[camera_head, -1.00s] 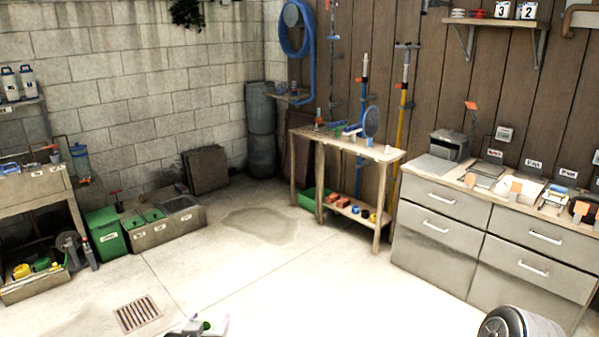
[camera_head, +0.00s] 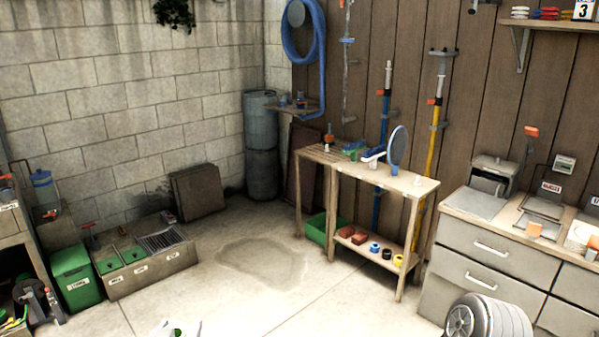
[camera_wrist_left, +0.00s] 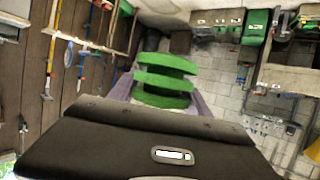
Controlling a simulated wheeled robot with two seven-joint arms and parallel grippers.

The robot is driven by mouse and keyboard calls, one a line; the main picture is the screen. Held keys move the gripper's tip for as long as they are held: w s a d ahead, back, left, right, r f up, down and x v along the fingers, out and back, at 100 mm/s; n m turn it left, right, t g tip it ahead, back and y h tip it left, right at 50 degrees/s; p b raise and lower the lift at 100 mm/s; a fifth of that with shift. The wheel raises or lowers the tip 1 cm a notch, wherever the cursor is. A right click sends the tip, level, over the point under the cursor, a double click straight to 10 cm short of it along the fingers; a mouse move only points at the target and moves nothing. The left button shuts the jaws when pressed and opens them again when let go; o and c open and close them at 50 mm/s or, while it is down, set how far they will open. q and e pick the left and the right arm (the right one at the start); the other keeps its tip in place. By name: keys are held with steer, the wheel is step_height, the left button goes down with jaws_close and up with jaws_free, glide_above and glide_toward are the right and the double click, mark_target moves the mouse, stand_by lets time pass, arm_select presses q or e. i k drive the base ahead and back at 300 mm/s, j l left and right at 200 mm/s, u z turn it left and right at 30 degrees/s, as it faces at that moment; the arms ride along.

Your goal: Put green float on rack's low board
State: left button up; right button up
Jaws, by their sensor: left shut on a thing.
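The green float (camera_wrist_left: 165,82) is a stack of green discs with rounded edges in the left wrist view. My left gripper (camera_wrist_left: 160,98) is shut on it, with a finger at each side. In the head view, only the tip of my left gripper (camera_head: 178,331) and a bit of green show at the bottom edge, over the floor. The wooden rack (camera_head: 425,189) stands against the plank wall, well ahead and to the right of the gripper. Its low board (camera_head: 369,263) carries reddish blocks and blue, black and yellow rings. My right gripper is not in view.
A green bin (camera_head: 318,231) stands under the rack's left side. A drawer cabinet (camera_head: 474,272) is right of the rack. A low box (camera_head: 151,271) and a green bin (camera_head: 73,276) line the left. The floor (camera_head: 270,300) before the rack is clear.

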mark_target(383, 242)
steer(key=i+z, duration=0.25)
steer(key=i, duration=0.25)
steer(key=i+j+z, duration=0.1)
steer(key=i+z, duration=0.15)
steer(key=i, duration=0.2)
steer(key=i+j+z, duration=0.3)
steer(key=i, duration=0.2)
steer(key=i+j+z, duration=0.25)
steer(key=i, duration=0.2)
steer(key=i+j+z, duration=0.5)
steer(key=z, duration=0.15)
steer(key=i+j+z, duration=0.15)
steer(key=j+z, duration=0.15)
steer(key=j, duration=0.15)
steer(key=i+j+z, duration=0.15)
steer(key=j+z, duration=0.2)
steer(key=i+j+z, duration=0.1)
steer(key=j+z, duration=0.2)
steer(key=j, duration=0.15)
steer(key=j+z, duration=0.35)
steer(key=j, duration=0.85)
steer(key=k, duration=0.1)
